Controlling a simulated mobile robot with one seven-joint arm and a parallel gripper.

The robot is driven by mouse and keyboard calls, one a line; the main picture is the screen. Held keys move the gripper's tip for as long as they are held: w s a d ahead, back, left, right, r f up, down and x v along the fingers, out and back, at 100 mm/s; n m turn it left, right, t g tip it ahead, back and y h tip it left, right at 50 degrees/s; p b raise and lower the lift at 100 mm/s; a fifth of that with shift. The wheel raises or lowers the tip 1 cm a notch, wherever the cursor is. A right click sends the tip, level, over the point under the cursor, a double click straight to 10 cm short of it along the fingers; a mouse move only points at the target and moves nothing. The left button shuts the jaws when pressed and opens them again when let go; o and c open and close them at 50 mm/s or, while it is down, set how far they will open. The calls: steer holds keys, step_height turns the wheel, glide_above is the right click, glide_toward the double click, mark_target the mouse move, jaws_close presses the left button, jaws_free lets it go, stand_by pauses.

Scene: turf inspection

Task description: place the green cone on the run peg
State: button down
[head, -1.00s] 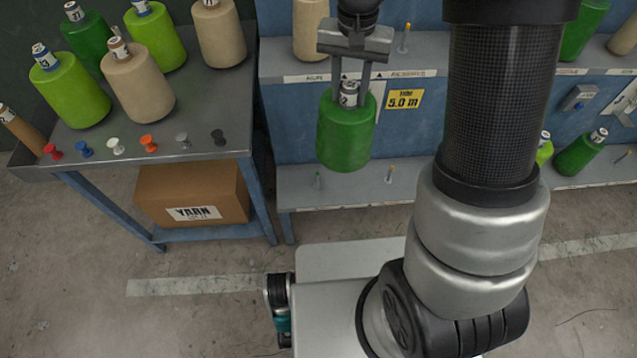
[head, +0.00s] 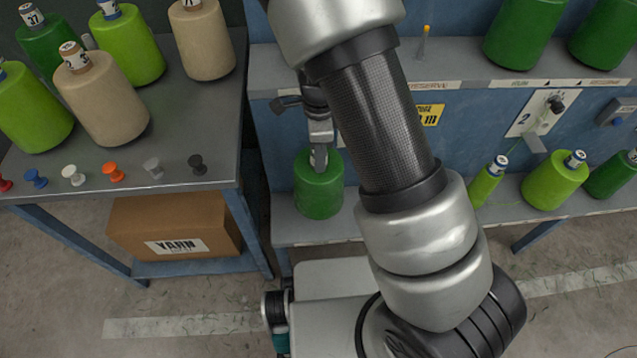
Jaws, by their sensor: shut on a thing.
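The green cone (head: 319,192) is dark green and upright at the left end of the lower shelf (head: 296,229). My gripper (head: 319,158) is above it, shut on its top end. The cone covers the spot beneath it, so I cannot see a peg there, nor tell whether the cone rests on the shelf or hangs just above it. No bare peg shows on the lower shelf; my arm hides part of it. A yellow-tipped peg (head: 425,42) stands bare on the upper shelf (head: 460,68), behind the reserve label.
A grey table (head: 200,120) at left holds green and beige cones and several coloured push pins along its front edge. A yarn box (head: 175,222) sits below it. More green cones (head: 556,182) stand or lean on the lower shelf at right, near a tensioner panel (head: 540,118).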

step_height(320, 180, down, 9)
steer(key=b, duration=0.3)
steer(key=shift+w, duration=0.1)
steer(key=shift+f, duration=0.15)
steer(key=c, duration=1.2)
jaws_free()
